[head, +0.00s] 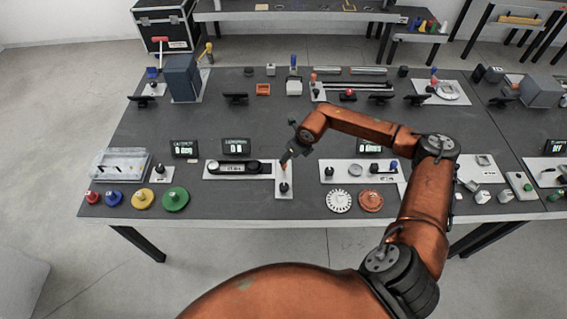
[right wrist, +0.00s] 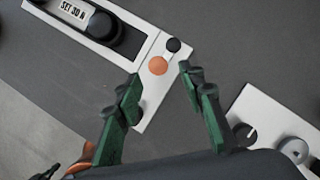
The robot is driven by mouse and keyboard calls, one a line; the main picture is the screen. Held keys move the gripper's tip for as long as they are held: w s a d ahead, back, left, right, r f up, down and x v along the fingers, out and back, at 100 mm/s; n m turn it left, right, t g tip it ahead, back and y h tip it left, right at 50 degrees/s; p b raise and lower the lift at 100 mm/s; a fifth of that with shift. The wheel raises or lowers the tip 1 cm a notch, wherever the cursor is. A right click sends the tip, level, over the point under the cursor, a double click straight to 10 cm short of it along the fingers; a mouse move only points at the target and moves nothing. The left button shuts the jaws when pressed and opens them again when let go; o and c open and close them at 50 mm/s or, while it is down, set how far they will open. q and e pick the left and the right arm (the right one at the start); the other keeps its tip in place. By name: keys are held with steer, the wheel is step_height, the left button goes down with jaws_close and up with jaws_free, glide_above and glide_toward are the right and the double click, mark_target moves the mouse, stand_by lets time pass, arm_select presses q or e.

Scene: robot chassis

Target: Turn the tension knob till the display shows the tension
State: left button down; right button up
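A light plate (head: 284,179) carries a black knob (head: 284,187) near the front middle of the table. In the right wrist view an orange round cap (right wrist: 157,65) and a smaller black knob (right wrist: 174,44) sit on this plate. I cannot tell which one sets the tension. A belt unit (head: 238,168) lies to the left; its label (right wrist: 72,10) reads SET 30 N. A dark display (head: 236,147) stands behind it and appears to show zero. My right gripper (right wrist: 158,82) is open, its green fingers spread on either side of the plate. My left gripper is out of view.
A plate with a black knob and grey ring (right wrist: 293,150) lies to the right. A white toothed disc (head: 339,201) and an orange disc (head: 370,200) are at the front edge. Another display (head: 184,149) stands at left.

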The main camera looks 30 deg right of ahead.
steer(key=x, duration=0.6)
steer(key=shift+w+a+f, duration=0.15)
steer(key=shift+f, duration=0.25)
steer(key=shift+c, duration=0.3)
jaws_close()
